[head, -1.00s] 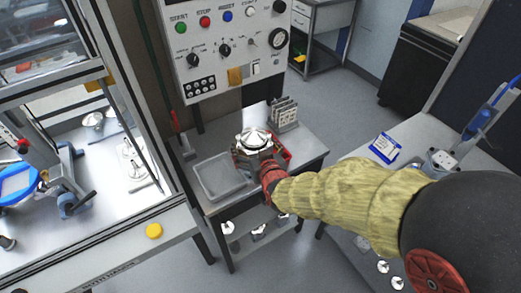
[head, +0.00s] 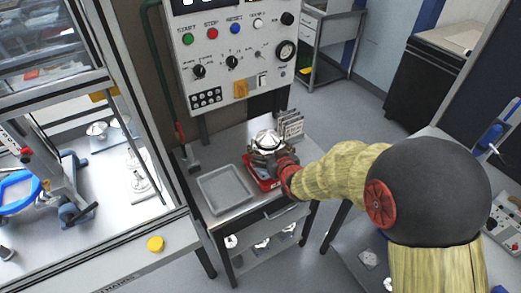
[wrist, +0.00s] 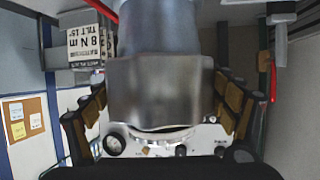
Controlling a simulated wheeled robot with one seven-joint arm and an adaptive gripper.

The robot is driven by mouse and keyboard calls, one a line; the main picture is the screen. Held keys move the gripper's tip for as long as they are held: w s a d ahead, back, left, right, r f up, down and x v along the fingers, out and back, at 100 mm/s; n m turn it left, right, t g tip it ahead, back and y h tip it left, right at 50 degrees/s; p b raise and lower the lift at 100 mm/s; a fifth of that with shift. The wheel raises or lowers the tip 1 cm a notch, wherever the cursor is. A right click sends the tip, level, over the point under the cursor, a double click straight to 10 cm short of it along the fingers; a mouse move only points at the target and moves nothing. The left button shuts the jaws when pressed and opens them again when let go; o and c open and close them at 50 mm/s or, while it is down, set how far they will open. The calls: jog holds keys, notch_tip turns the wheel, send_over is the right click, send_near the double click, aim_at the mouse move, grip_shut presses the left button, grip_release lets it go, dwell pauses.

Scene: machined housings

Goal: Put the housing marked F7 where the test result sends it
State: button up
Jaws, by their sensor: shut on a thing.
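A silvery metal housing (head: 267,141) with a domed top is held by my gripper (head: 277,160) over the small metal table. My gripper is shut on it. In the wrist view the housing (wrist: 160,88) fills the middle, between the fingers. No F7 mark is readable on it. A red tray (head: 251,172) lies below and partly behind the housing and gripper; I cannot tell the gap between them. A grey tray (head: 206,187) to its left is empty. The test panel (head: 215,63) stands behind; its display is cut off at the top.
A rack of upright plates (head: 290,124) stands close behind the housing. Several metal parts lie on the table's lower shelf (head: 265,248). A glazed cabinet with a yellow button (head: 155,244) is at left. A sign (wrist: 88,42) reading 8 Nm, tilt 15° shows in the wrist view.

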jog(key=shift+w+d+f, duration=0.4)
jog(key=shift+w+f, duration=0.25)
jog(key=shift+f, duration=0.1)
jog(key=shift+w+d+f, duration=0.35)
jog(key=shift+w+f, duration=0.3)
jog(key=shift+f, duration=0.05)
jog(key=shift+f+b, duration=0.55)
jog(key=shift+f, duration=0.9)
jog(key=shift+f, duration=0.2)
jog(key=o, duration=2)
jog(key=shift+s+f, duration=0.1)
jog(key=shift+f, duration=0.05)
jog(key=shift+c, duration=0.2)
